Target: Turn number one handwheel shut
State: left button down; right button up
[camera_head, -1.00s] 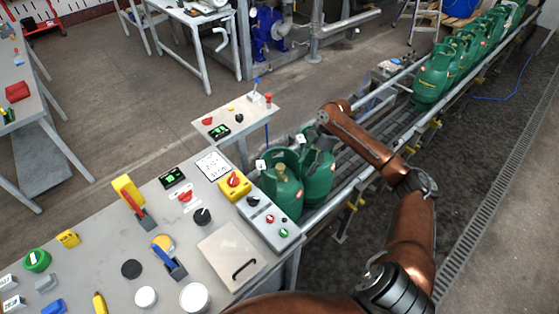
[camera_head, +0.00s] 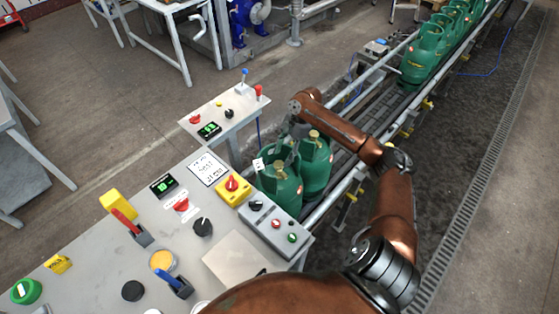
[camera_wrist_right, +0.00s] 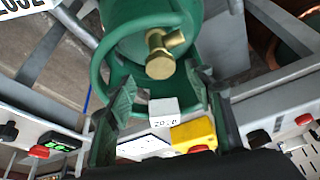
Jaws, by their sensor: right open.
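Two green gas cylinders stand at the near end of the conveyor in the head view, a front one (camera_head: 281,190) and a rear one (camera_head: 318,172). Each has a ring collar around a brass valve. No number one marking is legible, so I cannot tell which handwheel it is. In the right wrist view a green collar (camera_wrist_right: 106,55) surrounds a brass valve fitting (camera_wrist_right: 162,62). My right gripper (camera_wrist_right: 162,88) is open, its fingers spread on either side below the brass fitting, with nothing gripped. In the head view the arm covers most of it. My left gripper is not in view.
The grey control desk (camera_head: 95,230) with buttons and levers lies left of the cylinders. A small panel (camera_head: 225,105) stands behind it. The conveyor rail (camera_head: 340,193) runs along the right. More green cylinders (camera_head: 425,55) stand farther up the line.

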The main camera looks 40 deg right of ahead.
aim_at(279, 164)
jog(key=x, duration=0.2)
jog(key=shift+a+f, duration=0.1)
jog(key=shift+f, duration=0.25)
jog(key=shift+a+f, duration=0.15)
jog(key=shift+f, duration=0.1)
jog(key=c, duration=1.1)
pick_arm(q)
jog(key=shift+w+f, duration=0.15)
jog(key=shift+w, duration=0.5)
pick_arm(e)
jog(key=shift+c, duration=0.3)
